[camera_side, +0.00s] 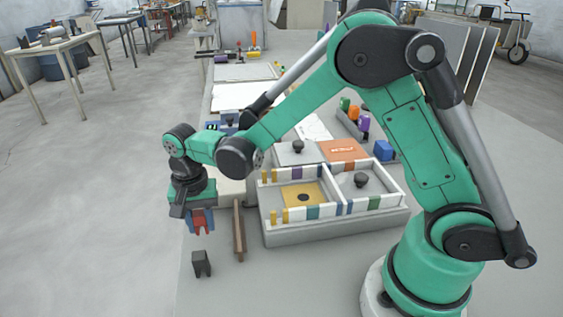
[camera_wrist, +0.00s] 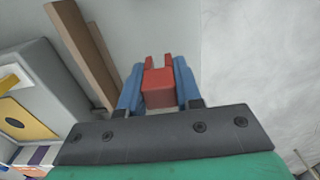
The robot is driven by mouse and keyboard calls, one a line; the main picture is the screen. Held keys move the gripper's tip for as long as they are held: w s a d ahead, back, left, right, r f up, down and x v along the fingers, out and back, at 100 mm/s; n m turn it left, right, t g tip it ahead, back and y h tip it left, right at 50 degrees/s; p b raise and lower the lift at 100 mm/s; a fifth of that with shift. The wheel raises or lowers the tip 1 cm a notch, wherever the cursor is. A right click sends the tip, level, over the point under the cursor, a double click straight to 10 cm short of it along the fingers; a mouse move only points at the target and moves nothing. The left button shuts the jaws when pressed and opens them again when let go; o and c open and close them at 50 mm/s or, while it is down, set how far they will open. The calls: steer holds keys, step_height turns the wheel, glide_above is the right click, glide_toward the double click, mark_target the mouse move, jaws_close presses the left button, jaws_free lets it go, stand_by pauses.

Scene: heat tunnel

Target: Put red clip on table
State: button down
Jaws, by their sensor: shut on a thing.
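The red clip (camera_side: 202,223) is between the blue fingers of my gripper (camera_side: 201,219), in the air over the grey table near its left edge. In the wrist view the red clip (camera_wrist: 158,88) sits between the two blue fingers of my gripper (camera_wrist: 159,90), with its two prongs pointing away from the wrist. The fingers touch it on both sides. The grey table (camera_side: 225,290) has bare surface under and in front of the gripper.
A divided tray (camera_side: 335,230) with lids and coloured clips stands further right. The table's left edge is close.

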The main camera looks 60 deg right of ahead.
steer(key=shift+f, duration=0.85)
steer(key=shift+f, duration=0.15)
steer(key=c, duration=0.6)
jaws_free()
